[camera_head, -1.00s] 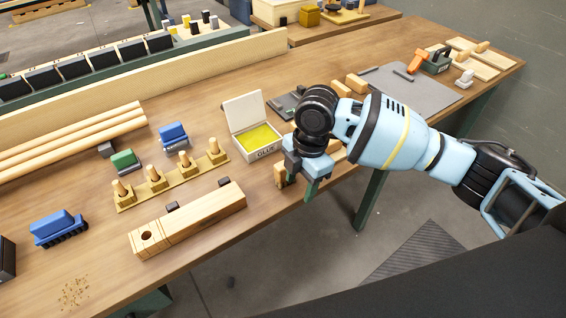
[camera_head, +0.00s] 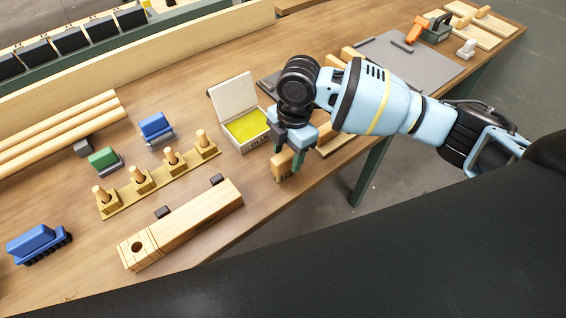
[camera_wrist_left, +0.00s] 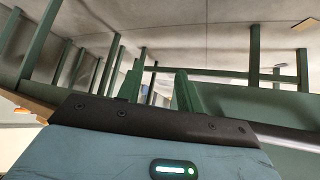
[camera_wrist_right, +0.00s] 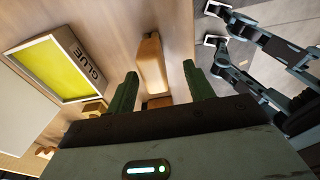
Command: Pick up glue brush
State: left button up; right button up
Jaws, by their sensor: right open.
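A wooden-handled piece (camera_head: 283,165), which looks like the glue brush, is at the table's front edge, beside the open glue box (camera_head: 244,127) with its yellow pad. My right gripper (camera_head: 288,150) is right at it, partly hiding it in the head view. In the right wrist view the wooden handle (camera_wrist_right: 151,62) shows beyond and between the two green fingers of the right gripper (camera_wrist_right: 160,88), which are apart with nothing held. The glue box (camera_wrist_right: 62,65) lies left there. My left gripper (camera_wrist_left: 158,90) shows only in its wrist view, fingers apart and empty, facing green beams.
A long wooden block with a hole (camera_head: 190,225) and a rack of wooden pegs (camera_head: 155,185) lie left of the gripper. Blue (camera_head: 155,127) and green (camera_head: 103,158) tools stand behind. A grey mat (camera_head: 425,70) lies right. The table's front edge is close.

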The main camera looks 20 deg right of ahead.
aim_at(283, 165)
jog(key=shift+w+a+f, duration=0.1)
jog(key=shift+a+f, duration=0.05)
jog(key=shift+f, duration=0.75)
jog(key=shift+w+a+f, duration=0.1)
jog(key=shift+a+f, duration=0.1)
jog(key=shift+f, duration=0.75)
jog(key=shift+w+a+f, duration=0.1)
jog(key=shift+a+f, duration=0.05)
jog(key=shift+f, duration=0.75)
jog(key=c, duration=1.1)
